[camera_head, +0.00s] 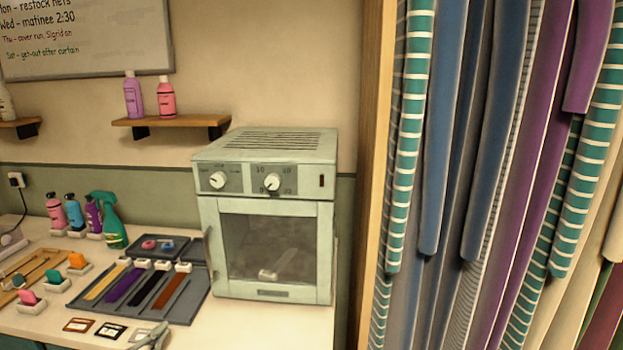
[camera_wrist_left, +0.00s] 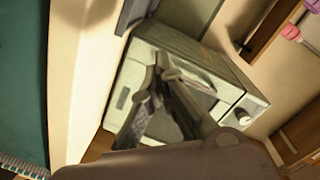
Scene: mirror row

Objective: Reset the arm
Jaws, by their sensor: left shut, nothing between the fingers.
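My left gripper (camera_head: 156,334) shows only as a grey tip at the bottom edge of the head view, over the counter's front, below the cabinet oven. In the left wrist view its fingers (camera_wrist_left: 158,68) are together with nothing between them. They are in front of the pale green oven (camera_wrist_left: 129,82), whose door is closed. The oven (camera_head: 265,293) stands on the counter in the head view. I cannot tell how far the fingertips are from it. My right gripper is not in view.
A dark tray (camera_head: 190,312) with colored strips lies left of the oven, and small label cards (camera_head: 110,331) lie in front of it. A green spray bottle (camera_head: 108,220) and several bottles stand behind. Striped and plain fabrics (camera_head: 490,180) hang at the right. Little counter is clear.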

